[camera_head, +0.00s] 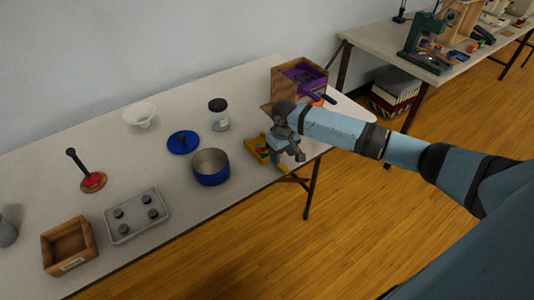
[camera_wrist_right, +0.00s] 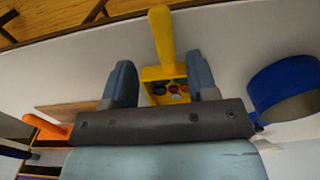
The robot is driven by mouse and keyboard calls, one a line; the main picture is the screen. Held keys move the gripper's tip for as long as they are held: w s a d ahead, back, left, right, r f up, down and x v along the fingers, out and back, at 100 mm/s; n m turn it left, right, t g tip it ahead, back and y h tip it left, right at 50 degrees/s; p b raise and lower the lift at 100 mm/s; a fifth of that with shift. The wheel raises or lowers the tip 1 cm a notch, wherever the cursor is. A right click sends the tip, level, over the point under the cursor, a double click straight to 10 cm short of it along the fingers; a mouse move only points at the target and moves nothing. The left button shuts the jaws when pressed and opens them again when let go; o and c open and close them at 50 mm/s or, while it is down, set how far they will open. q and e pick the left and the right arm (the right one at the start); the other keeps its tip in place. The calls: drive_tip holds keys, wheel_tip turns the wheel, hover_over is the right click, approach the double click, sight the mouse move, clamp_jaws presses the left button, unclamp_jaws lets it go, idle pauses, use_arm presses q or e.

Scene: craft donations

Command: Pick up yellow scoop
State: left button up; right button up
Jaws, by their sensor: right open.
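The yellow scoop (camera_head: 262,154) lies on the long table near its front edge, partly hidden by my right gripper (camera_head: 286,150). In the right wrist view the scoop (camera_wrist_right: 162,38) has its handle pointing up the picture, and several dark, red and green round pieces show in its tray. My right gripper (camera_wrist_right: 161,80) is open, with one finger on each side of the scoop's tray. I cannot tell whether either finger touches it. My left gripper is not in view.
A blue pot (camera_head: 211,178) stands close left of the scoop, with a blue lid (camera_head: 183,142) and a jar (camera_head: 219,122) behind. A wooden box (camera_head: 287,90) holding purple things stands at the right end. A grey tray (camera_head: 151,231) and an open wooden box (camera_head: 48,253) are further left.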

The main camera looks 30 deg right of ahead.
drive_tip(key=f, duration=0.4)
drive_tip(key=shift+w+a+f, duration=0.15)
drive_tip(key=shift+w+a, duration=0.15)
drive_tip(key=shift+w, duration=0.1)
clamp_jaws()
